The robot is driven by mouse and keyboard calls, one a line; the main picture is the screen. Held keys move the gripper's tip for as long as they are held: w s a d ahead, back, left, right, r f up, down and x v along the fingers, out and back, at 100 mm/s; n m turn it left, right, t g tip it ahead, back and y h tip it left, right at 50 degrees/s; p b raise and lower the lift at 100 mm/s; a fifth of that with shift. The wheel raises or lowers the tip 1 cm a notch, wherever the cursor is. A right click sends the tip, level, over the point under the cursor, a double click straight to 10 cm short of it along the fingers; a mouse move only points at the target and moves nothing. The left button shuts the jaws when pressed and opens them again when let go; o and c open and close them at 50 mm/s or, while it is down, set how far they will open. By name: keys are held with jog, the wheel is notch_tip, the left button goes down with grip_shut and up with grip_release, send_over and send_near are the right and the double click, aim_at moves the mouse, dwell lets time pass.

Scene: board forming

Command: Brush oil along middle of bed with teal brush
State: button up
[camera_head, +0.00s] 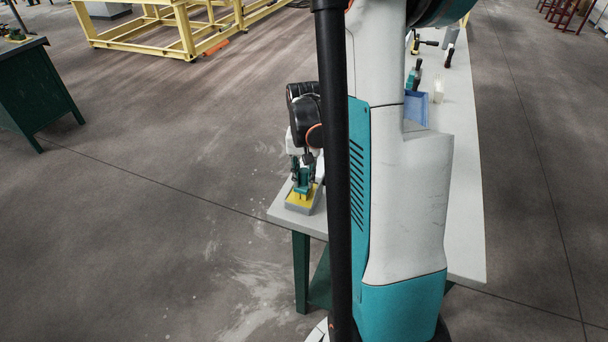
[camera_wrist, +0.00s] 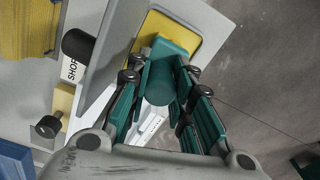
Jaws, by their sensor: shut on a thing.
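My gripper (camera_head: 303,176) is at the near left corner of the pale table, low over a grey block with a yellow top (camera_head: 291,197). In the wrist view my gripper (camera_wrist: 165,84) is shut on a teal brush (camera_wrist: 165,62), with a finger on each side of its rounded handle. The brush's far end overlaps the yellow top (camera_wrist: 182,25) and seems to be at its surface; bristles and exact contact are hidden. My arm covers much of the table in the head view.
A blue tray (camera_head: 416,106), teal bottle (camera_head: 410,80) and clear bottle (camera_head: 438,92) stand farther along the table (camera_head: 462,200). The wrist view shows a yellow block (camera_wrist: 25,30), a white part lettered "SHOP" (camera_wrist: 72,68) and black knobs. Floor is open left of the table.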

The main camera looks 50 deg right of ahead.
jog(key=shift+r+p, duration=2.35)
jog(key=shift+r, duration=1.1)
